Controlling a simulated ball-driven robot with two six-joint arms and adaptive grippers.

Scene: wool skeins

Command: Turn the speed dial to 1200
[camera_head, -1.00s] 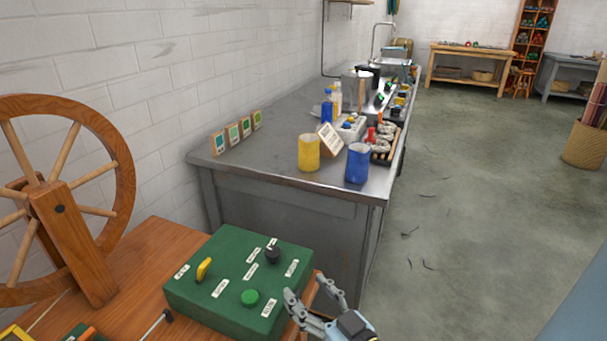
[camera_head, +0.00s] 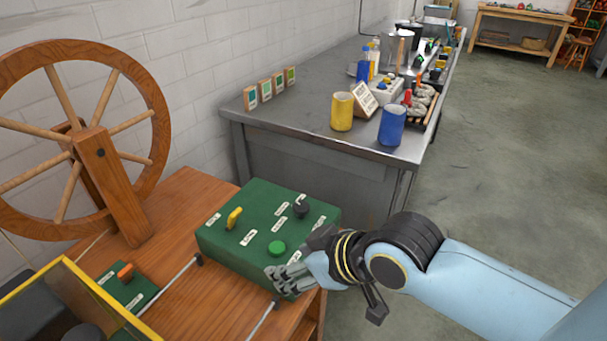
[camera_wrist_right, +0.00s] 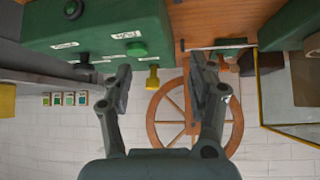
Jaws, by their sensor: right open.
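A green control box (camera_head: 222,243) stands on the wooden table, with a black round knob (camera_head: 300,208), a yellow lever (camera_head: 234,217) and a green button (camera_head: 277,248) on top. White labels lie around them, too small to read. The black knob looks like the dial; its setting cannot be read. My right gripper (camera_head: 282,277) is at the box's near right edge, close to the green button and nearer than the knob. In the right wrist view its two fingers (camera_wrist_right: 164,88) are apart with nothing between them. The box (camera_wrist_right: 105,18) shows beyond them, upside down. My left gripper is out of view.
A large wooden wheel (camera_head: 99,154) stands left of the box. Thin metal rods (camera_head: 170,287) and a smaller green panel (camera_head: 127,290) lie to the near left. A steel bench (camera_head: 310,120) with yellow and blue cups stands behind. Open floor lies at right.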

